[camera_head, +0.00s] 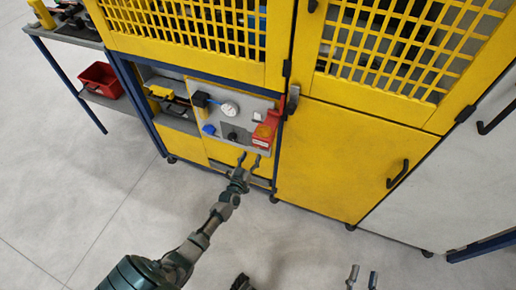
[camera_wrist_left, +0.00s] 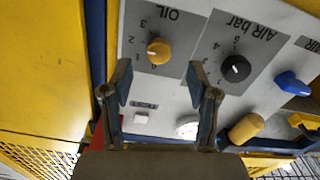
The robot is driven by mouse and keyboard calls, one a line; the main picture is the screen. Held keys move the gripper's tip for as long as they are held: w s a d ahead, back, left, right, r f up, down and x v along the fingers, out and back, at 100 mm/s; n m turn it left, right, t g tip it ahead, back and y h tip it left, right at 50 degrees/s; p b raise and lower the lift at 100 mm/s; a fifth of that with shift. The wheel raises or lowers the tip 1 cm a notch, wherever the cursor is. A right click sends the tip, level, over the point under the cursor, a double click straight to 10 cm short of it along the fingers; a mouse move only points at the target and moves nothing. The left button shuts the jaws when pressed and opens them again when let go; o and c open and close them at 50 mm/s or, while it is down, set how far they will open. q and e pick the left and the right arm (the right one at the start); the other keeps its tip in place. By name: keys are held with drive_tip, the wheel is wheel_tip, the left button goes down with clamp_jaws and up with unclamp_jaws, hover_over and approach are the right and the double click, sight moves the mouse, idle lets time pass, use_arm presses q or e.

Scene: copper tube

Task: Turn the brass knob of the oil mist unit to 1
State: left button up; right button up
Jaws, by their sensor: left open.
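The brass knob (camera_wrist_left: 159,50) sits on the grey OIL plate (camera_wrist_left: 178,22) in the left wrist view, which shows the panel upside down. Numbers stand along the knob's left side; the number its mark points at is too small to tell. My left gripper (camera_wrist_left: 160,82) is open and empty, its fingertips apart just short of the knob in the picture and not touching it. In the head view my left gripper (camera_head: 249,157) is at the panel's lower edge; I cannot make out the brass knob there. My right gripper (camera_head: 363,277) shows fingertips apart at the bottom edge, empty.
The black AIR bar knob (camera_wrist_left: 235,68), a blue valve handle (camera_wrist_left: 291,83), and a round gauge (camera_wrist_left: 187,127) are close by on the panel. A red box (camera_head: 265,132) is at the panel's right. Yellow doors (camera_head: 330,165) flank it. Floor in front is clear.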

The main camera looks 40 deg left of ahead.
use_arm(q)
drive_tip(key=shift+b+x, duration=0.8)
drive_tip(key=shift+x, duration=2.15)
use_arm(e)
drive_tip(key=shift+s+r+m+t+y, duration=0.1)
drive_tip(key=shift+s+r+t, duration=0.2)
drive_tip(key=shift+r+t, duration=0.45)
drive_tip(key=shift+s+r+m+t+y, duration=0.1)
drive_tip(key=shift+s+r+t, duration=0.25)
drive_tip(key=shift+r+t, duration=0.4)
drive_tip(key=shift+s+r+m+t+y, duration=0.1)
drive_tip(key=shift+s+r+t, duration=0.2)
drive_tip(key=shift+r+t, duration=0.45)
use_arm(q)
drive_tip(key=shift+c, duration=0.3)
clamp_jaws()
use_arm(e)
drive_tip(key=shift+w+d, duration=0.1)
